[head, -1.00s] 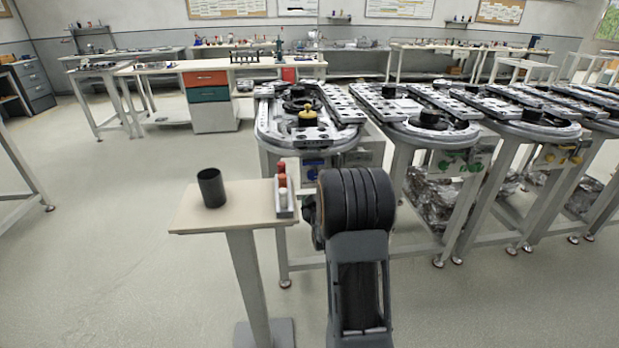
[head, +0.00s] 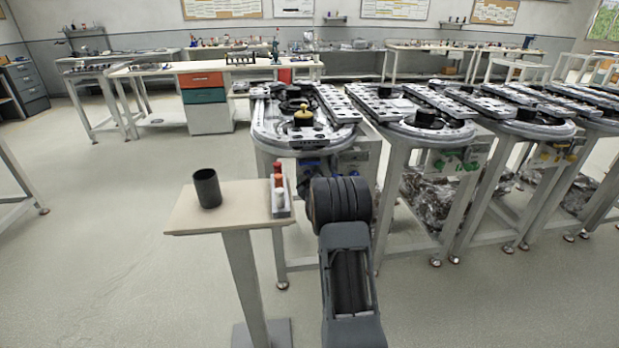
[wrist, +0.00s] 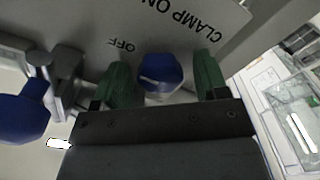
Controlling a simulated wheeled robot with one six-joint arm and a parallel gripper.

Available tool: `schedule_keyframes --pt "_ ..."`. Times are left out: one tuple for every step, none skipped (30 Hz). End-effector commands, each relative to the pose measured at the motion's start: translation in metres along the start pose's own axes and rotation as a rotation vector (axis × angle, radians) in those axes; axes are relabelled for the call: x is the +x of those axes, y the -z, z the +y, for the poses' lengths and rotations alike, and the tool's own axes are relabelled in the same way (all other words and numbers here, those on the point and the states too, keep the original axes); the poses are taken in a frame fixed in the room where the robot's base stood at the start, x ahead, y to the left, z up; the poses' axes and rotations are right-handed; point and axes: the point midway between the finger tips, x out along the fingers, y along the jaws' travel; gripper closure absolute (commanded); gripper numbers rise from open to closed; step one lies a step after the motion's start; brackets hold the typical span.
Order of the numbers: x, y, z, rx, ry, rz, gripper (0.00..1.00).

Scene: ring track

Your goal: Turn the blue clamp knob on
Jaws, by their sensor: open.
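The blue clamp knob (wrist: 161,72) sits on a grey panel (wrist: 185,22) in the wrist view, between the two green fingers of my gripper (wrist: 162,78). The fingers are open, one on each side of the knob, with gaps showing. The word OFF is to the knob's left and CLAMP ON to its upper right; both read tilted. A pale mark shows on the knob's face; its exact setting is hard to tell. In the head view my arm hides the gripper, and the knob cannot be made out there.
A second blue part (wrist: 22,115) and a grey bracket are left of the fingers in the wrist view. In the head view a small table (head: 235,190) with a black cup (head: 207,188) stands left of my arm. The ring track station (head: 300,140) is ahead.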

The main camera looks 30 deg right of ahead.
Motion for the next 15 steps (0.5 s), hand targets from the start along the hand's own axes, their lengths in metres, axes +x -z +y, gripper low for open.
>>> schedule_keyframes --pt "0.0000 0.0001 -0.0002 0.000 0.000 0.000 0.33" --pt "0.0000 0.0001 -0.0002 0.000 0.000 0.000 0.33" --pt "-0.0001 0.0002 -0.0003 0.000 0.000 0.000 0.33" --pt "-0.0001 0.0002 -0.0002 0.000 0.000 0.000 0.33" --pt "-0.0001 0.0002 -0.0003 0.000 0.000 0.000 0.34" --pt "-0.0002 0.0002 -0.0003 0.000 0.000 0.000 0.38" --pt "-0.0002 0.0003 -0.0002 0.000 0.000 0.000 0.41" --pt "-0.0002 0.0003 -0.0002 0.000 0.000 0.000 0.44" --pt "-0.0002 0.0003 -0.0002 0.000 0.000 0.001 0.47" --pt "-0.0002 0.0003 -0.0002 0.000 0.000 0.001 0.50" --pt "-0.0002 0.0003 -0.0002 0.000 0.000 0.001 0.53" --pt "-0.0003 0.0003 -0.0002 0.000 0.000 0.001 0.57" --pt "-0.0003 0.0003 -0.0002 0.000 0.000 0.001 0.60" --pt "-0.0003 0.0003 -0.0002 0.000 0.000 0.001 0.63" --pt "-0.0003 0.0003 -0.0002 0.000 0.000 0.001 0.67"
